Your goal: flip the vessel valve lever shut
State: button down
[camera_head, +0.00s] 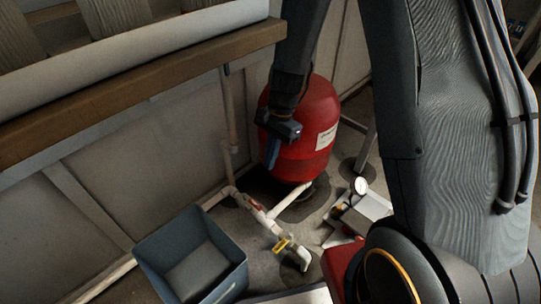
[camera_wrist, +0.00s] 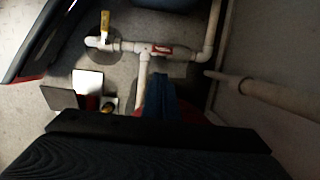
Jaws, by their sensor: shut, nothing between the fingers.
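Two valve levers show on the white pipe run; I cannot tell which is the vessel valve's. A red lever (camera_head: 254,207) lies roughly along the pipe and shows in the wrist view (camera_wrist: 160,50). A yellow lever (camera_head: 282,244) sits nearer the pipe's end, and in the wrist view (camera_wrist: 106,24) it points across the pipe. The red vessel (camera_head: 318,115) stands behind the pipes. My gripper (camera_head: 270,166) is shut and empty, pointing down in front of the vessel, above and apart from both levers. Its blue fingers (camera_wrist: 163,82) point toward the red lever in the wrist view.
A blue bin (camera_head: 160,262) stands at the front left of the pipes. A gauge (camera_head: 359,186) and grey boxes (camera_head: 372,205) are to the right. A wall (camera_head: 150,140) with a wooden ledge (camera_head: 120,95) borders the left. Wet-looking patches mark the floor.

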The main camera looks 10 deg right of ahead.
aim_at(254, 203)
jog(key=b+x, duration=0.7)
jog(key=x, duration=0.7)
jog(key=shift+f, duration=0.2)
jog(key=shift+s+a, duration=0.1)
